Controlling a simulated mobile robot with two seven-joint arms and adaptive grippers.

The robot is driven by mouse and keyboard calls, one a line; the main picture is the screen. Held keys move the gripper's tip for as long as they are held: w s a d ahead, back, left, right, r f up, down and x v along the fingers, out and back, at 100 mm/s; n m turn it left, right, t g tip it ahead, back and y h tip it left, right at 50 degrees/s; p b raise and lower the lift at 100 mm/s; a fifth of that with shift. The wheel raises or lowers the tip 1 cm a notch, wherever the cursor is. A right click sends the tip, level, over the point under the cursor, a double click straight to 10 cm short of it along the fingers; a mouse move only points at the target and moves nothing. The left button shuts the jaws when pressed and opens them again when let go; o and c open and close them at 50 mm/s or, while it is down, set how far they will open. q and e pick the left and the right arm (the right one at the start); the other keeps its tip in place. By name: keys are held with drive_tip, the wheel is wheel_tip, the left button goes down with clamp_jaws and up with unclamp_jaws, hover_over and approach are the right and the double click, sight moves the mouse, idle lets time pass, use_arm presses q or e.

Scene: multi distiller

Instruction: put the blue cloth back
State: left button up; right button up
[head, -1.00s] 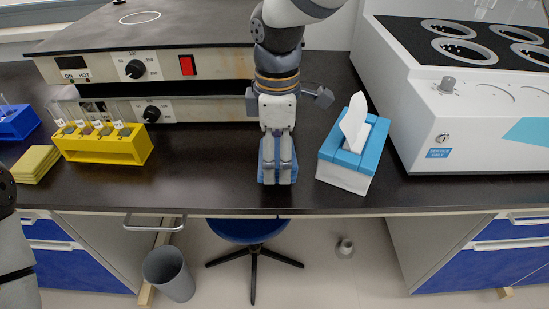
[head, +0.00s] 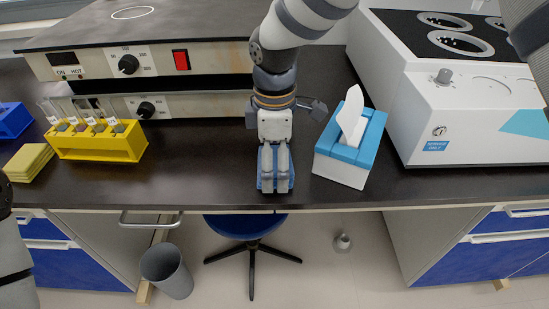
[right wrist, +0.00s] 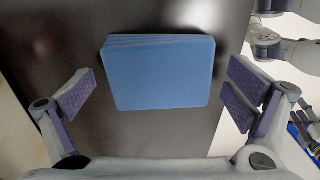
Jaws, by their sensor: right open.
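The blue cloth (right wrist: 162,75) is a folded stack lying flat on the dark bench top. In the head view the blue cloth (head: 266,170) is mostly hidden behind my right gripper (head: 275,188). In the right wrist view my right gripper (right wrist: 163,95) is open, with one finger to each side of the cloth and gaps between them, so nothing is held. My left gripper is not in view; only a dark and grey part of my left arm shows at the left edge of the head view.
A tissue box (head: 350,150) stands just right of my right gripper. A yellow tube rack (head: 100,145), yellow cloths (head: 28,162) and a blue rack (head: 12,120) are at the left. A hot plate unit (head: 150,65) is behind, a white bath (head: 470,110) at the right. The bench front edge (head: 330,205) is close.

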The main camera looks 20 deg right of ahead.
sight(275, 159)
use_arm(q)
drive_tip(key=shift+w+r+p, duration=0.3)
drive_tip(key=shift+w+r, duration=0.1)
use_arm(e)
wheel_tip(275, 159, up, 12)
drive_tip(key=shift+r, duration=0.2)
